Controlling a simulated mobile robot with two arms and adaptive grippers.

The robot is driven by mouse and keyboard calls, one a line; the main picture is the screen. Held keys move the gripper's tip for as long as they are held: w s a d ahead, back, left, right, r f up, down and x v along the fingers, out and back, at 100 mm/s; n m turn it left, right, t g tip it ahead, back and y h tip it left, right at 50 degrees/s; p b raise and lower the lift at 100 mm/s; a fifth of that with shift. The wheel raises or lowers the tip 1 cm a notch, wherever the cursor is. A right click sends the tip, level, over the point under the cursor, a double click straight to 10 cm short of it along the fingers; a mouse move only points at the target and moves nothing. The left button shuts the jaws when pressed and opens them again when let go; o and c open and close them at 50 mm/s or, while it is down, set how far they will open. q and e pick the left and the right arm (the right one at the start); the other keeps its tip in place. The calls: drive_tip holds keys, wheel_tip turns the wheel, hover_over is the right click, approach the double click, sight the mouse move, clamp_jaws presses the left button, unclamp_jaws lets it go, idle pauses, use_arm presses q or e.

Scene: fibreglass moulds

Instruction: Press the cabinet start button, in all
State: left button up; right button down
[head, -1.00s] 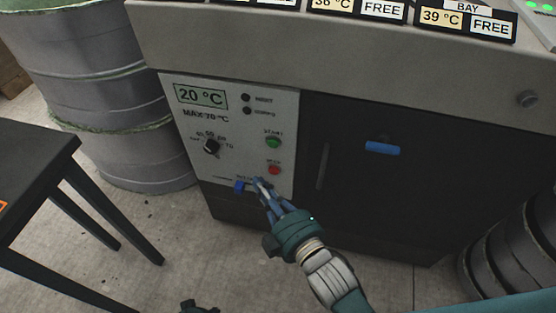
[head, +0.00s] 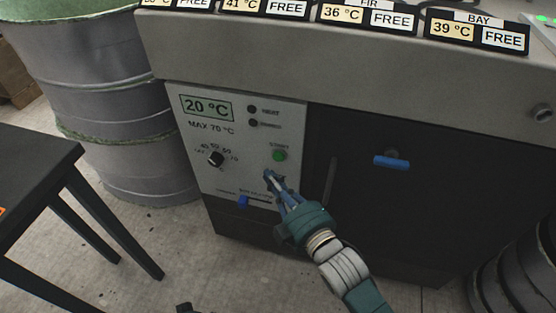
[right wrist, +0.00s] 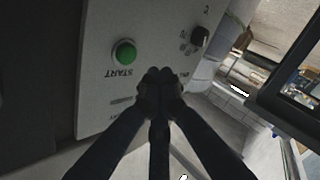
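The cabinet's pale control panel (head: 200,127) carries the green start button (head: 279,155), which also shows at upper left in the right wrist view (right wrist: 124,53). My right gripper (head: 269,176) points at the panel just below the start button and covers the red button's place. In the right wrist view its fingertips (right wrist: 160,75) are together with nothing between them. They lie beside the green button in the picture, not over it; whether they touch the panel I cannot tell. A dark bit at the head view's bottom edge may be my left gripper (head: 186,307).
The panel also has a 20 °C display (head: 207,108), two dark lamps, a black dial (head: 216,158) and a blue slider (head: 243,201). A dark door with a blue handle (head: 391,162) is to the right. Drums (head: 100,90) and a dark table (head: 35,170) stand left.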

sight(278, 157)
use_arm(q)
drive_tip(key=shift+s+f, duration=0.15)
drive_tip(key=shift+f, duration=0.15)
use_arm(e)
drive_tip(key=shift+w+d, duration=0.25)
drive_tip(key=shift+w, duration=0.55)
drive_tip(key=shift+w+d, duration=0.25)
drive_tip(key=shift+w, duration=0.5)
use_arm(q)
drive_tip(key=shift+p, duration=0.3)
drive_tip(key=shift+f, duration=0.1)
use_arm(e)
drive_tip(key=shift+w, duration=0.1)
use_arm(q)
drive_tip(key=shift+s+f, duration=0.35)
drive_tip(key=shift+f, duration=0.4)
use_arm(e)
drive_tip(key=shift+w+d, duration=0.15)
drive_tip(key=shift+w, duration=0.15)
drive_tip(key=shift+w, duration=0.1)
